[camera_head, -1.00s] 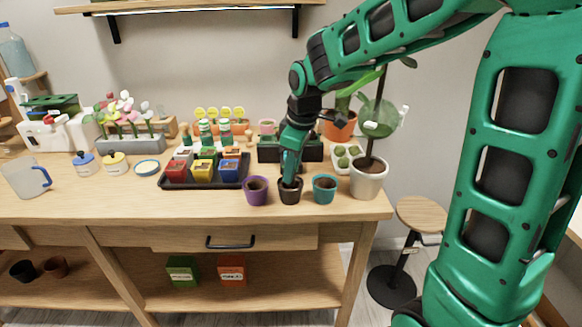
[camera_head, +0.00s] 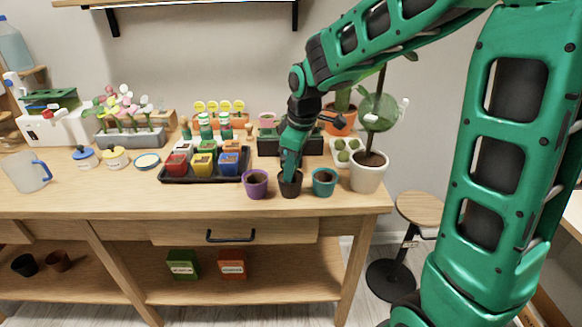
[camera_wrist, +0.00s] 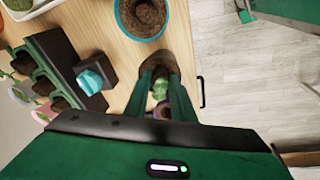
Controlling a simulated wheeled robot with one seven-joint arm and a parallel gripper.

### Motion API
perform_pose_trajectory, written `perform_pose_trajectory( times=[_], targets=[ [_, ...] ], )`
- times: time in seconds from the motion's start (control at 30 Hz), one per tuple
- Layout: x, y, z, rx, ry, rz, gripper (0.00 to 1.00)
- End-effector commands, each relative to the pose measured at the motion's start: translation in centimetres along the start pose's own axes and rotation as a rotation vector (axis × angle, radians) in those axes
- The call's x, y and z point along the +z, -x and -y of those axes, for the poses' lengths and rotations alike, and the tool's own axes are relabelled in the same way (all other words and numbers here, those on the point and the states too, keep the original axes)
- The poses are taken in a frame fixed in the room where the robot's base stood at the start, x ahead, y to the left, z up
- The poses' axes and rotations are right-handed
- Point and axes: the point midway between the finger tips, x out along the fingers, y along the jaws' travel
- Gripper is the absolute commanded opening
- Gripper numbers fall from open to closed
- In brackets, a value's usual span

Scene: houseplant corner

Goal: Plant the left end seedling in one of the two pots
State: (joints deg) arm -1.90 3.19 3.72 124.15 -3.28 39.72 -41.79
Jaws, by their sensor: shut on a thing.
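My gripper (camera_head: 290,172) points down at the mouth of the dark brown pot (camera_head: 290,186), the middle of three small pots along the table front. The purple pot (camera_head: 256,184) stands left of it, the teal pot (camera_head: 323,183) right. In the wrist view my gripper (camera_wrist: 161,84) is shut on a small green seedling (camera_wrist: 160,90). The brown pot (camera_wrist: 157,58) shows around the fingertips, with the teal pot (camera_wrist: 142,14) beyond. The seedling's lower end is hidden, so I cannot tell whether it touches the soil.
A black tray (camera_head: 180,180) of coloured square pots lies to the left. A black planter (camera_head: 268,144) stands behind, seen with soil cells in the wrist view (camera_wrist: 62,62). A white potted plant (camera_head: 367,177) stands at the right end.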

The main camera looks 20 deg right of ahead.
Motion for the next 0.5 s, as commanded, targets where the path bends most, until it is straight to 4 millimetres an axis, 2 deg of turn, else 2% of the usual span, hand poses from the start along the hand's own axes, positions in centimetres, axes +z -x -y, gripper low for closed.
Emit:
perform_pose_trajectory(
  times=[0.23, 0.27, 0.3, 0.33, 0.5],
  targets=[
    [0.01, 0.01, 0.0, 0.0, 0.0, 0.0, 0.02],
    [0.01, 0.01, 0.0, 0.0, 0.0, 0.0, 0.3],
    [0.01, 0.02, 0.0, 0.0, 0.0, 0.0, 0.4],
    [0.01, 0.01, 0.0, 0.0, 0.0, 0.0, 0.45],
    [0.02, 0.01, 0.01, 0.0, 0.0, 0.0, 0.45]
  ],
)
